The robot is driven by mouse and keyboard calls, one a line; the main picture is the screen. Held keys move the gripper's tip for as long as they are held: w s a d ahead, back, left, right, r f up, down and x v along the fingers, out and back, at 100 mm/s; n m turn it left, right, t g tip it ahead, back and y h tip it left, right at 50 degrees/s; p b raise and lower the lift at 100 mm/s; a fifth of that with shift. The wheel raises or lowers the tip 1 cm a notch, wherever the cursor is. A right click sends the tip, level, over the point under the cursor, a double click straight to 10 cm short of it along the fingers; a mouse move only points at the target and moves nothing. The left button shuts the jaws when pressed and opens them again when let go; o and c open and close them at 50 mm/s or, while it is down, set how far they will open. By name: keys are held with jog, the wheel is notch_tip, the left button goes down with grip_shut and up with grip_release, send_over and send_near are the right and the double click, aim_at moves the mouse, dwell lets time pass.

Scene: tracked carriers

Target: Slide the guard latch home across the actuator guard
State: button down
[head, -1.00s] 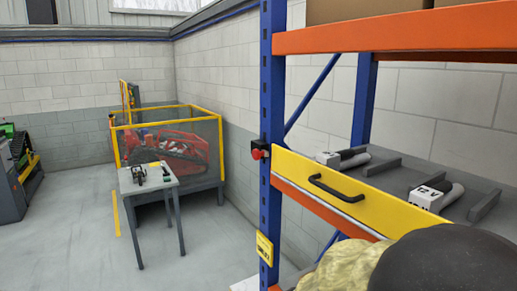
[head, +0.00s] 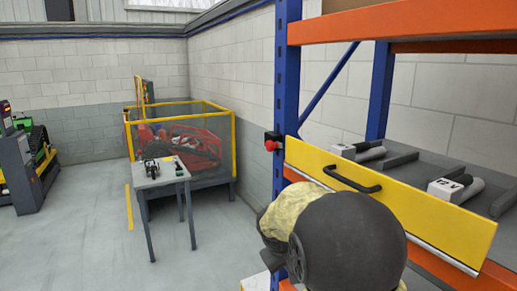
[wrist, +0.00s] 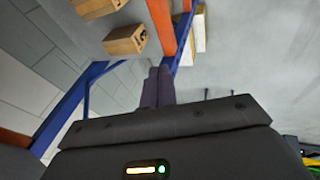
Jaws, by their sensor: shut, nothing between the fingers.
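In the wrist view my gripper (wrist: 158,87) is shut and empty, its two dark fingers side by side. It points toward the rack, with no contact visible. In the head view the fingers are hidden, and a rounded dark part of my arm covers the lower middle. A yellow panel (head: 430,218) with a black handle (head: 352,179) fronts a rack shelf. Two grey-and-white cylindrical units, one here (head: 455,188), lie behind it. I cannot make out a guard latch, nor tell whether this panel is the actuator guard.
The rack has a blue upright (head: 287,75) and orange beams (head: 400,22). A red button box (head: 272,141) is on the upright. A small table (head: 160,174) stands before a yellow-framed cage (head: 235,145) around a red tracked machine. Open floor lies at left. Cardboard boxes (wrist: 125,40) show in the wrist view.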

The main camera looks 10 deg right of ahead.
jog(key=w+a+r+n+t+h+b, duration=0.25)
jog(key=w+r+h, duration=0.35)
jog(key=w+r, duration=0.75)
jog(key=w+a+r+t+h, duration=0.2)
jog(key=a+r, duration=0.3)
jog(key=r, duration=0.2)
jog(key=w+a+r+m+t+h, duration=0.1)
jog(key=w+a+r+t+h, duration=0.1)
jog(key=a+r, duration=0.4)
jog(key=shift+a+r+t+h+b, duration=0.15)
jog(key=shift+r+t+h+b, duration=0.2)
jog(key=shift+r+t+h, duration=0.35)
